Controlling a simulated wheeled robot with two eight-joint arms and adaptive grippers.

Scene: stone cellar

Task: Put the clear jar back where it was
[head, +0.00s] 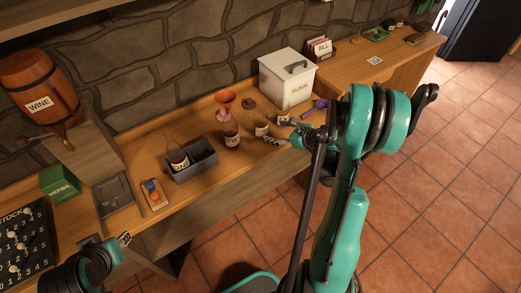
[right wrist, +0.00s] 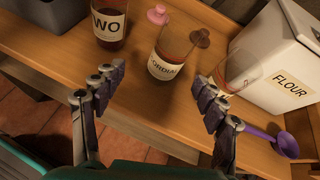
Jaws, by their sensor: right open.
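A clear, empty-looking glass jar (right wrist: 238,68) stands on the wooden counter beside the flour bin, partly behind one finger of my right gripper in the right wrist view. My right gripper (right wrist: 158,78) is open, with nothing held between its fingers. It also shows in the head view (head: 279,132), low over the counter in front of the jars. A glass labelled CORDIAL (right wrist: 168,52) stands beyond the gap between the fingers. Whether a finger touches the clear jar, I cannot tell. My left gripper (head: 124,239) is at the lower left, small and partly hidden by its arm.
The white flour bin (head: 288,78) and a purple scoop (head: 315,106) are at the right. Bottle TWO (right wrist: 110,24), a pink stopper (right wrist: 157,14) and a brown stopper (right wrist: 200,38) stand close by. A grey divided bin (head: 192,168) is farther left.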

